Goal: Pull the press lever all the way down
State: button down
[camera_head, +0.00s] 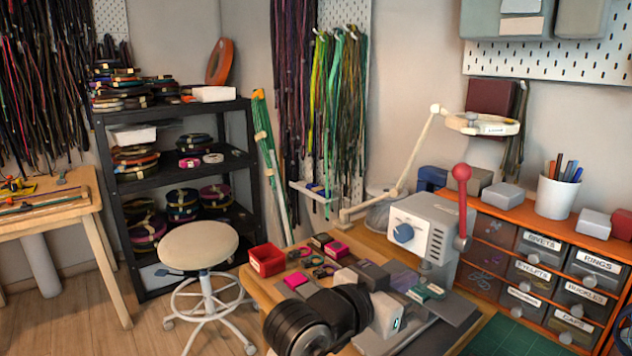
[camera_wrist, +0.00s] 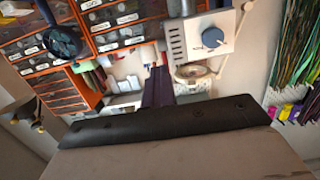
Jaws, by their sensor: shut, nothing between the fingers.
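The press (camera_head: 424,226) is a light grey machine with a blue knob, standing on the bench. Its lever (camera_head: 463,212) is on the right side and points up, with a red ball (camera_head: 461,172) on top. The press body with its knob also shows upside down in the wrist view (camera_wrist: 203,38). My gripper (camera_head: 404,280) is low in front of the press, left of the lever and apart from it. In the wrist view its dark fingers (camera_wrist: 158,72) are together and empty. I cannot clearly make out the lever in that view.
An orange drawer cabinet (camera_head: 533,228) stands close to the right of the lever. A lamp arm (camera_head: 408,165) rises behind the press. A red bin (camera_head: 267,260) and small boxes lie on the left of the bench. A green mat (camera_head: 515,338) is at the front right.

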jog(key=shift+r, duration=0.15)
jog(key=s+a+f+b, duration=0.1)
jog(key=a+f+b, duration=0.1)
jog(key=f+b, duration=0.2)
jog(key=s+a+f+b, duration=0.2)
jog(key=f+b, duration=0.3)
jog(key=b, duration=0.1)
jog(key=s+a+f+b, duration=0.2)
jog(key=f+b, duration=0.2)
jog(key=b, duration=0.1)
jog(key=shift+a+f+b, duration=0.15)
jog(key=shift+b, duration=0.15)
jog(key=f+b, duration=0.1)
jog(key=b, duration=0.1)
jog(key=s+a+f+b, duration=0.1)
jog(key=f+b, duration=0.1)
jog(key=a+f+b, duration=0.1)
jog(key=b, duration=0.1)
jog(key=shift+s+a+f+b, duration=0.25)
jog(key=shift+s+b, duration=0.1)
jog(key=shift+s, duration=0.05)
